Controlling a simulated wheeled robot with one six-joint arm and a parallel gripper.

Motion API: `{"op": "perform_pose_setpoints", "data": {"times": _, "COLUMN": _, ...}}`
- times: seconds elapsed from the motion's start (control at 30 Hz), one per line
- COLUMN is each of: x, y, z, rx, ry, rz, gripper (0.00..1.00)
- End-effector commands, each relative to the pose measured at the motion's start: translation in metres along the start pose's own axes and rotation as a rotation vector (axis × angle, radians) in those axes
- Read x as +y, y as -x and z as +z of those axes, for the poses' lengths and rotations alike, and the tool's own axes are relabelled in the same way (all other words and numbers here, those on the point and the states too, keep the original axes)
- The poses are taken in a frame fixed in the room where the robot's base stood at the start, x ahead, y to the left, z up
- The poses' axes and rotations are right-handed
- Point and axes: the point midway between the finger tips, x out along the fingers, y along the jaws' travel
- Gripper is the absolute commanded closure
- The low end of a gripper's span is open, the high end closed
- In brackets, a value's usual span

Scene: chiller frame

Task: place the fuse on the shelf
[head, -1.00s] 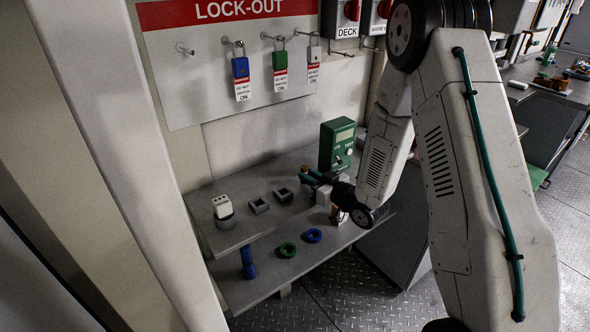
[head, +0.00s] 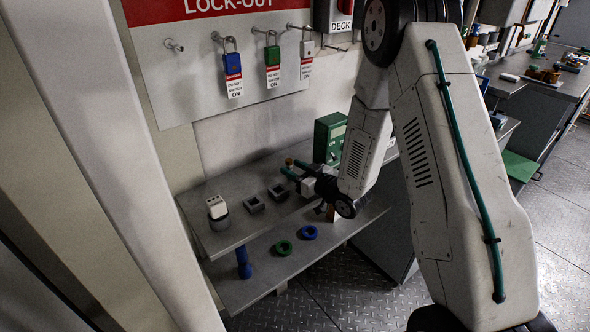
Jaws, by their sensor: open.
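The shelf unit (head: 236,236) has an upper grey board and a lower one. Another small orange-brown piece (head: 331,213) shows below my wrist, partly hidden. A white block on a round grey base (head: 217,209) stands at the upper board's left. No thing is clearly recognisable as the fuse.
Two dark square holders (head: 266,198) sit on the upper board. A green box (head: 329,138) stands behind my gripper. A green ring (head: 283,247), a blue ring (head: 309,232) and a blue bolt-like piece (head: 243,262) are lower down. Padlocks hang on the lock-out board (head: 190,80).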

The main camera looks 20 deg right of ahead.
Motion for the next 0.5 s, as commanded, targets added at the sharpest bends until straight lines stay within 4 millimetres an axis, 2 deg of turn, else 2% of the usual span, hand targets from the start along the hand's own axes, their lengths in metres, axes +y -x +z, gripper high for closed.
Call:
{"op": "perform_pose_setpoints", "data": {"times": 0.07, "x": 0.0, "y": 0.0, "z": -0.003, "rx": 0.001, "ry": 0.001, "rz": 0.0, "gripper": 0.59}}
{"op": "perform_pose_setpoints", "data": {"times": 0.17, "x": 0.001, "y": 0.011, "z": -0.003, "rx": -0.001, "ry": 0.0, "rz": 0.003, "gripper": 0.59}}
{"op": "perform_pose_setpoints", "data": {"times": 0.5, "x": 0.002, "y": 0.083, "z": -0.003, "rx": -0.001, "ry": -0.002, "rz": 0.005, "gripper": 0.59}}
